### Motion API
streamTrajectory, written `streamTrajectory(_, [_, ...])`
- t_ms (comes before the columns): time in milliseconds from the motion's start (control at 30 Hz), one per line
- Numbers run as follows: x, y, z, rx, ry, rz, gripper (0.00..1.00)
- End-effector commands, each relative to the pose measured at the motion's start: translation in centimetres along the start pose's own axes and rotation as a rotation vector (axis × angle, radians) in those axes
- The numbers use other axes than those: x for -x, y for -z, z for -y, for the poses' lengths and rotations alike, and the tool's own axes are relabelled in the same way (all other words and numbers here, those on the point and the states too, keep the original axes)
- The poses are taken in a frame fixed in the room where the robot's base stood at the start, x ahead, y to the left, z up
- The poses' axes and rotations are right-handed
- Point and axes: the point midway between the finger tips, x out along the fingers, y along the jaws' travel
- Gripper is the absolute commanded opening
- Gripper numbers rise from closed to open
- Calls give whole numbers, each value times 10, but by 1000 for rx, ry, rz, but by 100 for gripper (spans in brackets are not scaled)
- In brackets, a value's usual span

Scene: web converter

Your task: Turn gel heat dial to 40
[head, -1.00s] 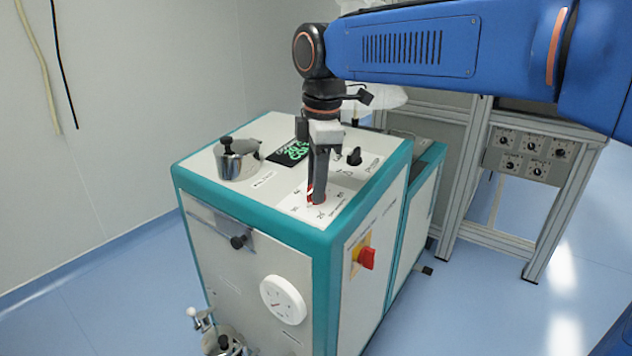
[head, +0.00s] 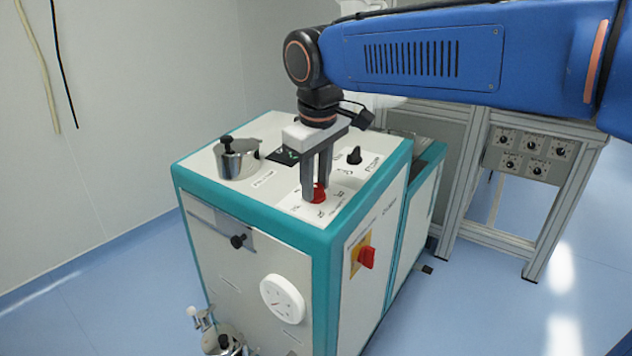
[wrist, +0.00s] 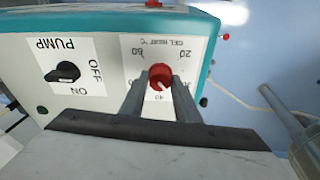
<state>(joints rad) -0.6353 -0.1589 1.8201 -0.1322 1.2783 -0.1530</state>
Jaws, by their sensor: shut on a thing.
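The red gel heat dial (wrist: 160,78) sits on a white scale plate (wrist: 130,46) marked "GEL HEAT °C", with 20, 40 and 60 readable. In the wrist view its pale pointer mark lies on the lower part of the knob, toward the 40 side; its exact reading is hard to tell. My gripper (wrist: 160,84) has one finger on each side of the dial and is shut on it. In the head view the dial (head: 319,193) shows red between the fingertips of my gripper (head: 317,192), on the machine's top near the front corner.
A black pump knob (wrist: 66,72) with ON and OFF marks is beside the dial. A metal pot (head: 238,162) stands at the left of the machine top (head: 205,160). A red switch (head: 366,257) and a round gauge (head: 283,299) are on the machine's sides.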

Motion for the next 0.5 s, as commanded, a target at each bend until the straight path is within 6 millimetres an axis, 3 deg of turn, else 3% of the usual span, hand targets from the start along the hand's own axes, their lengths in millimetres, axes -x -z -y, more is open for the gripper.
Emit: streamTrajectory(500, [0, 1, 2, -450, -74, -1, 6])
